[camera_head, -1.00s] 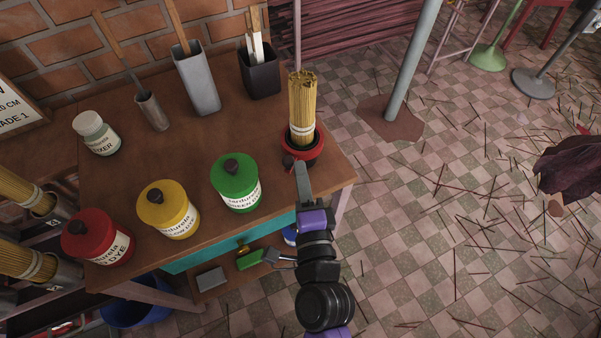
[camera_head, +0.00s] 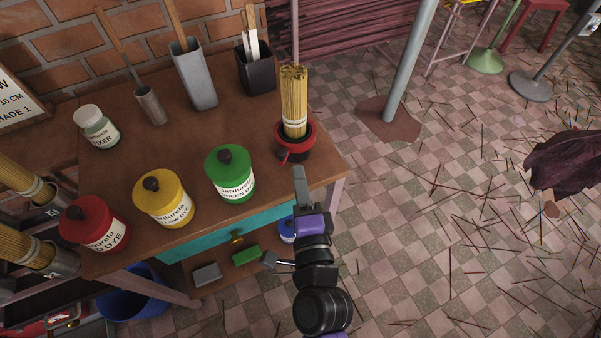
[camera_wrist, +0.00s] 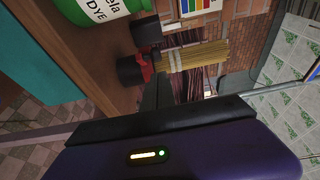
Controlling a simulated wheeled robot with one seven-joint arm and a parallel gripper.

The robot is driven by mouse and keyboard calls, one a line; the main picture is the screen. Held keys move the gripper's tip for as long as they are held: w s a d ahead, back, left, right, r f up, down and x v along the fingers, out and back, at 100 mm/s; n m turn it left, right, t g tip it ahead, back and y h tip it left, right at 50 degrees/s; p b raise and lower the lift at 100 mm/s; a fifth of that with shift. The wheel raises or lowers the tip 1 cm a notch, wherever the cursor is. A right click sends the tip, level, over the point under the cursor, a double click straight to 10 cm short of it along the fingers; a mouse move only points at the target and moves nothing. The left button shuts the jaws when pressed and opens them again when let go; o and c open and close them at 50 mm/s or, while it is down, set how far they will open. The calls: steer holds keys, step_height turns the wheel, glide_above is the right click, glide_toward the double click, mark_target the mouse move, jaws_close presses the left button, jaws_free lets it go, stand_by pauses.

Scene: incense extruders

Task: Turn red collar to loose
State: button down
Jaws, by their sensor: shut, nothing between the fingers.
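The red collar (camera_head: 305,146) is a ring around a dark holder at the table's front right corner. An upright bundle of yellow incense sticks (camera_head: 294,100) with a white band stands in it. A dark knob on the collar's lower left shows small in the head view. My gripper (camera_head: 299,170) is shut and empty, just in front of the collar, with a small gap.
Green (camera_head: 230,173), yellow (camera_head: 163,202) and red (camera_head: 94,223) dye jars line the table's front edge to the left. A black cup (camera_head: 256,72) and a grey cup (camera_head: 193,80) stand behind.

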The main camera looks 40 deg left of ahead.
steer(key=s+a+p, duration=0.1)
steer(key=s+p, duration=0.1)
steer(key=s, duration=0.6)
steer(key=shift+a, duration=0.2)
steer(key=w+d+r+n+t+h, duration=0.1)
steer(key=d+r+n+t+h, duration=0.15)
steer(key=d, duration=0.85)
steer(key=d+r+n+t+h, duration=0.2)
steer(key=d+t+h, duration=0.15)
steer(key=d, duration=0.75)
steer(key=s+d+n+h, duration=0.1)
steer(key=s+d+h, duration=0.1)
steer(key=s+d, duration=0.2)
steer(key=s+d+r+n+g+h, duration=0.1)
steer(key=s+d+h, duration=0.2)
steer(key=d, duration=0.8)
steer(key=s+d+n+g+h, duration=0.1)
steer(key=s+d+h, duration=0.2)
steer(key=s+d, duration=0.4)
steer(key=shift+d+r, duration=0.35)
steer(key=shift+d, duration=0.25)
